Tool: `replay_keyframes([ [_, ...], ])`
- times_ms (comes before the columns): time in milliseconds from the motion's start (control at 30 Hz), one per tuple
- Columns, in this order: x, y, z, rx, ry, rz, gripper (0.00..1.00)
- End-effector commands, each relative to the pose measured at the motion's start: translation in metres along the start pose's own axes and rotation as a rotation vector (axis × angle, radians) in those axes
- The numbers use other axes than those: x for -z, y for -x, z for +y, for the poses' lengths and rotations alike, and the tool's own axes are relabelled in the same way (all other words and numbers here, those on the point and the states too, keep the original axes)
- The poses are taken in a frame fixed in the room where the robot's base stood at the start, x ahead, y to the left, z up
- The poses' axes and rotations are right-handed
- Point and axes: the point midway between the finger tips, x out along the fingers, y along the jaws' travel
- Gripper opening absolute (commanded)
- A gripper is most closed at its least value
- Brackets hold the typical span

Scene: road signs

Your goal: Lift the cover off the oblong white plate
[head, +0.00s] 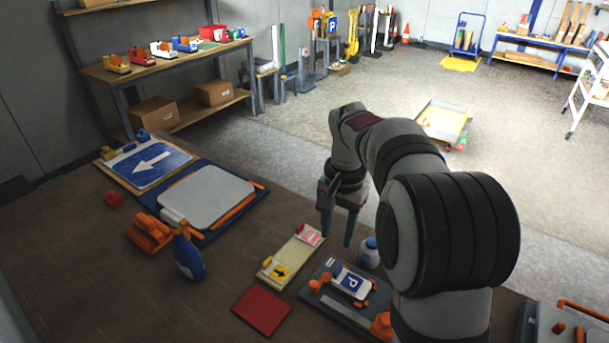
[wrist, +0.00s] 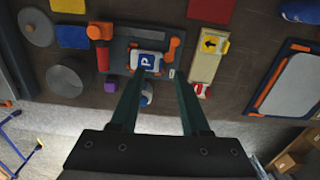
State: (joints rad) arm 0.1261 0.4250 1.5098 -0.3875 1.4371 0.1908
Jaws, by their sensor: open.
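A white plate with rounded corners (head: 205,193) lies in a blue tray with orange bars; no cover shows on it. It also shows in the wrist view (wrist: 290,82). A smaller white plate (wrist: 147,53) bearing a blue P panel (head: 351,282) lies on a dark grey tray (head: 330,305) among orange clamps. I cannot tell which plate is the task's, nor whether the panel is its cover. My gripper (head: 335,232) points down, open and empty, above the table's far edge. In the wrist view its fingertips (wrist: 159,77) are near the P panel, apart from it.
A cream board (head: 292,255) with a yellow arrow tile and a red-and-white tile lies left of the grey tray. A white-and-blue bottle (head: 370,252) stands behind that tray. A blue spray bottle (head: 187,256) and red square (head: 262,312) are nearby. Table space at front left is clear.

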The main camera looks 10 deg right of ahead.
Motion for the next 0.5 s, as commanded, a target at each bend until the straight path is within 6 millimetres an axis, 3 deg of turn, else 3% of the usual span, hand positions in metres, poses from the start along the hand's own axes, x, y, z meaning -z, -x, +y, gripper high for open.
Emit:
replay_keyframes([
  [33, 0.020, -0.012, -0.006, -0.008, -0.020, 0.003, 0.46],
  [133, 0.043, -0.026, -0.012, -0.017, -0.044, 0.015, 0.46],
  [267, 0.048, -0.050, -0.013, -0.020, -0.049, 0.014, 0.46],
  [500, 0.049, -0.116, -0.011, -0.019, -0.048, 0.016, 0.46],
])
